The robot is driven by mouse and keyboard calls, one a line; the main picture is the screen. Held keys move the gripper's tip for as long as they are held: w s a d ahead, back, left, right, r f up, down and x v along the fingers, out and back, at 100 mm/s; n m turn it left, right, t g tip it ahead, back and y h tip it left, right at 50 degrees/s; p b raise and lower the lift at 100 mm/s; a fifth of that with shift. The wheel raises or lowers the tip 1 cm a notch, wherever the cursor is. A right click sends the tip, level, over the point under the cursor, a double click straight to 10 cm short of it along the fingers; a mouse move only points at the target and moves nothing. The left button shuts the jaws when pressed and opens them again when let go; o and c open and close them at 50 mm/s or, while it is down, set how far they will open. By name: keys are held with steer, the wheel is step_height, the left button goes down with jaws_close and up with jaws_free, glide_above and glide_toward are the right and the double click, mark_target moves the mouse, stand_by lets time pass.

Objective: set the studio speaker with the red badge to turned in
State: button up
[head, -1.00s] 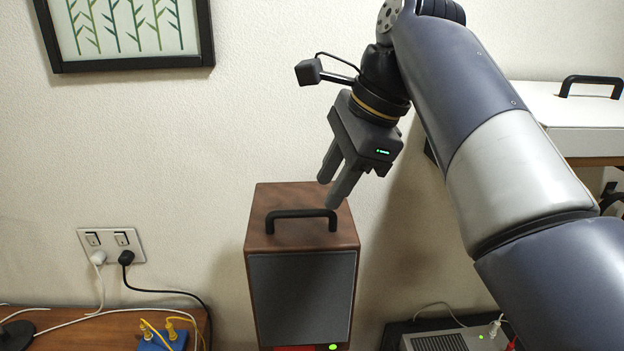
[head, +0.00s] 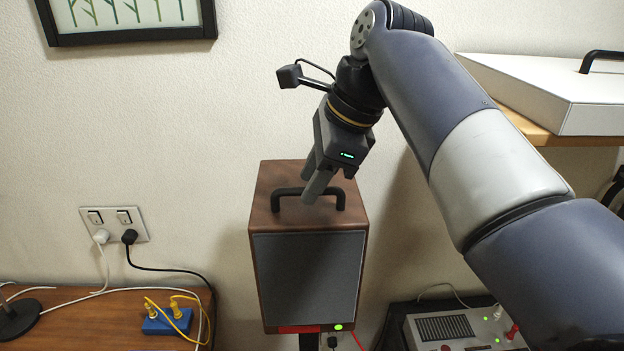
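The studio speaker (head: 308,280) has a brown wood cabinet, a dark grey front and a black handle (head: 335,190) on top. A red badge (head: 298,329) and a lit green light (head: 338,327) are at its bottom front edge. The speaker's front faces nearly straight toward me. My gripper (head: 307,192) points down at the handle, left of its middle. The near finger crosses in front of the handle bar. The far finger's tip is partly hidden, and I cannot tell whether the fingers touch or squeeze the bar.
A wooden surface at the left holds a blue box (head: 166,320) with yellow plugs. A wall socket (head: 115,224) has cables hanging from it. A grey device (head: 465,328) stands low right. A white case (head: 560,95) lies on a shelf. A red cable (head: 357,340) shows below the speaker.

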steer(key=shift+a+f, duration=0.1)
steer(key=shift+f, duration=0.15)
jaws_close()
stand_by(0.5)
